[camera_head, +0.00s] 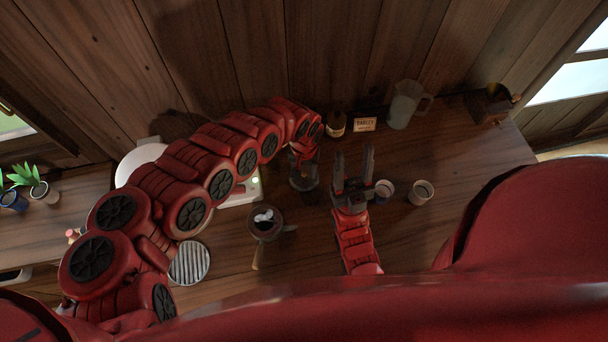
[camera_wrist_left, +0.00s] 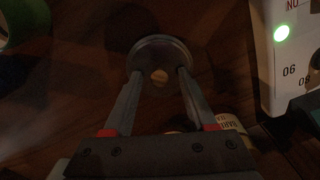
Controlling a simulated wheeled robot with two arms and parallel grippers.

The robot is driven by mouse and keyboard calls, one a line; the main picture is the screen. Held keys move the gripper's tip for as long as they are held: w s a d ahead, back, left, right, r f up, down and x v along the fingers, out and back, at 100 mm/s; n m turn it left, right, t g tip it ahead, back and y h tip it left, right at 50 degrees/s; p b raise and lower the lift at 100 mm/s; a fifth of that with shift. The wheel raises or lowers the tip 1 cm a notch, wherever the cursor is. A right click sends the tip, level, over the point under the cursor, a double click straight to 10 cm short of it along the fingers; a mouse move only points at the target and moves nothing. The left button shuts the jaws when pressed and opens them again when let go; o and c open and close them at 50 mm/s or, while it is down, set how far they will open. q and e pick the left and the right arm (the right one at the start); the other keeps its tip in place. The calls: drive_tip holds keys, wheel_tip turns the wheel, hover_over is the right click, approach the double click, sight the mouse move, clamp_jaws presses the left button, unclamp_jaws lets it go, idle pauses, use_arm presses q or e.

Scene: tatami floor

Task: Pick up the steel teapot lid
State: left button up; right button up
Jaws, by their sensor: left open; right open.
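In the left wrist view, a dark round lid (camera_wrist_left: 160,52) with a small light knob (camera_wrist_left: 160,76) lies between and just beyond the fingertips of my left gripper (camera_wrist_left: 158,80). The fingers are apart, on either side of the knob. I cannot tell whether they touch the lid. In the head view, my left gripper (camera_head: 304,172) points down over the table, left of my right gripper, and mostly hides what is beneath it. My right gripper (camera_head: 353,164) is open and empty, its fingers pointing toward the back wall.
Two cups (camera_head: 421,192) (camera_head: 385,190) stand right of my right gripper. A dark handled pot (camera_head: 265,222) is to the left. A bottle (camera_head: 336,124), a small sign (camera_head: 365,125), a pitcher (camera_head: 404,104) and a wooden box (camera_head: 489,103) line the back. A round grate (camera_head: 189,263) lies front left.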

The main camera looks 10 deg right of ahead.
use_arm(q)
clamp_jaws()
idle(0.3)
